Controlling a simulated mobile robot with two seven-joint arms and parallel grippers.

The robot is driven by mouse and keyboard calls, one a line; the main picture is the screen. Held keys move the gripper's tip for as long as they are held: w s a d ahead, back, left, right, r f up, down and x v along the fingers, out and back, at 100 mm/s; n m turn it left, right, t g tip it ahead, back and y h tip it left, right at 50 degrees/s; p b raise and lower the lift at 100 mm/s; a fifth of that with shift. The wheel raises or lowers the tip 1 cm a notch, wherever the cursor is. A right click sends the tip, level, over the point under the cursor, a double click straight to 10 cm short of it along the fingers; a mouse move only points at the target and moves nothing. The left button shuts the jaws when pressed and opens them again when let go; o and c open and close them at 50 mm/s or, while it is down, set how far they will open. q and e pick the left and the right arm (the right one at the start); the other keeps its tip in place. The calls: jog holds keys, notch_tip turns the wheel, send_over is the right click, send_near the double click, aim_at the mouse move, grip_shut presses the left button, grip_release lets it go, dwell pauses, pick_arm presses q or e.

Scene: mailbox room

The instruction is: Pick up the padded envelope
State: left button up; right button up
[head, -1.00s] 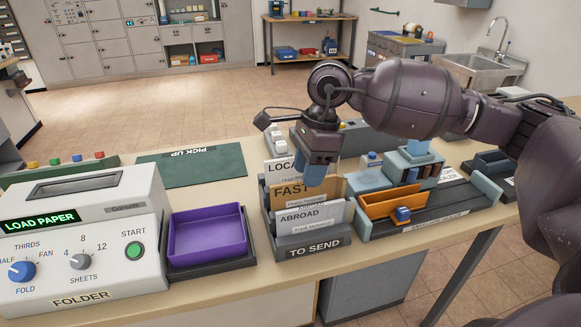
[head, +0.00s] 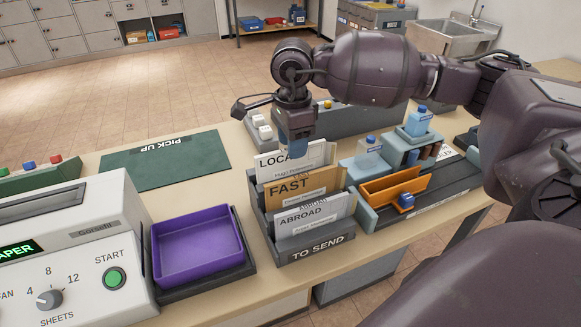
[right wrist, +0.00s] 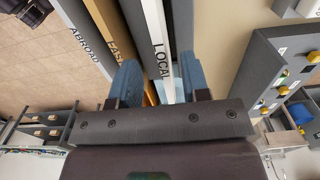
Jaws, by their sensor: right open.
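A grey rack labelled TO SEND (head: 313,247) stands on the counter. It holds upright pieces marked LOCAL (head: 283,162), FAST (head: 290,187) in tan and ABROAD (head: 301,219). None is clearly identifiable as a padded envelope; the tan FAST piece is the nearest in look. My right gripper (head: 295,150) points down at the back of the rack, over the LOCAL piece. In the right wrist view its blue fingers (right wrist: 158,82) are open on either side of the white LOCAL piece (right wrist: 157,40). The tan FAST piece (right wrist: 117,35) is left of them. My left gripper is not in view.
A purple tray (head: 160,263) and a white folder machine (head: 95,255) stand left of the rack. A green PICK UP mat (head: 165,165) lies bare behind them. An envelope sealer with an orange holder (head: 394,187) and blue bottles (head: 418,121) stand right of the rack.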

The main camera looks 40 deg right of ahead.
aim_at(291, 168)
jog(key=shift+w+f, duration=0.15)
jog(key=shift+f, duration=2.4)
grip_shut()
